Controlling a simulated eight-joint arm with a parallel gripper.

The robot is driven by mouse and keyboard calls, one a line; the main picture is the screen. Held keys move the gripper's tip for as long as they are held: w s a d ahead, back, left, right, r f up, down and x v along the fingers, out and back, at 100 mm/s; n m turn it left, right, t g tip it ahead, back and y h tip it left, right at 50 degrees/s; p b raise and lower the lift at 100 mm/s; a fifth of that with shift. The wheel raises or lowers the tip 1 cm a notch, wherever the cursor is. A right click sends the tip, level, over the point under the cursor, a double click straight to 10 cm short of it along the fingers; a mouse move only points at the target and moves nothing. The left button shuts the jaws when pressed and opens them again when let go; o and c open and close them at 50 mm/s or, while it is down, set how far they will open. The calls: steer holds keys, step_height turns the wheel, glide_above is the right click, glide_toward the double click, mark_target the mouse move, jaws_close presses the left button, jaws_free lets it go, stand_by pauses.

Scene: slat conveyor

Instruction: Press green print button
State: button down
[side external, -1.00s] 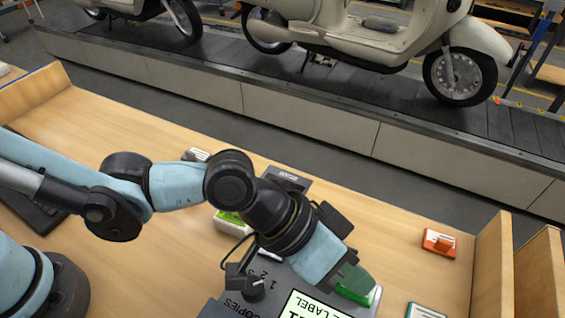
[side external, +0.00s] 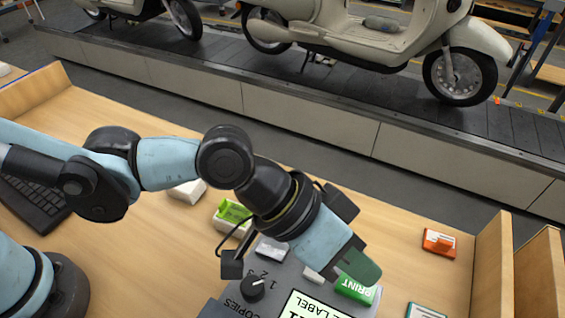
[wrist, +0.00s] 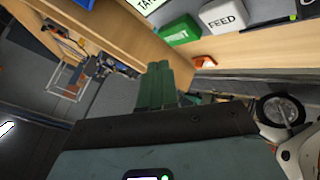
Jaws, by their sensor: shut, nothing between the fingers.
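The green print button (side external: 356,291), with white PRINT lettering, sits on the grey label printer panel beside its lit label screen (side external: 312,306). In the wrist view the green button (wrist: 180,32) is near the top, next to a white FEED button (wrist: 222,15). My gripper (side external: 362,268) is shut and empty, its green fingertips close above the button's far edge in the side view. In the wrist view the shut fingers (wrist: 160,84) point up, below and left of the button in the picture. Contact with the button cannot be made out.
A copies knob (side external: 253,288) stands left of the screen. A green-and-white item (side external: 232,216), a white block (side external: 188,191) and a keyboard (side external: 34,203) lie on the wooden bench. An orange item (side external: 439,243) stands at right. Scooters stand on the conveyor (side external: 250,77) behind.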

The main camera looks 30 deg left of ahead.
mark_target(348, 283)
steer(key=shift+r, duration=1.85)
steer(key=shift+a, duration=0.1)
steer(key=w+a+n+t+y, duration=0.1)
steer(key=w+a+t+y, duration=0.15)
steer(key=a, duration=0.75)
steer(key=w+a+n+t+y, duration=0.1)
steer(key=w+a+n, duration=0.15)
steer(key=a, duration=0.65)
steer(key=w+a+n+t+y, duration=0.15)
steer(key=w+a, duration=0.25)
steer(key=a, duration=0.6)
steer(key=s+a+f+n+y, duration=0.1)
steer(key=s+a+f+y, duration=0.1)
steer(key=a, duration=1)
steer(key=shift+s+a+f+n+y, duration=0.2)
steer(key=shift+s+n+y, duration=0.1)
steer(key=shift+s+y, duration=0.65)
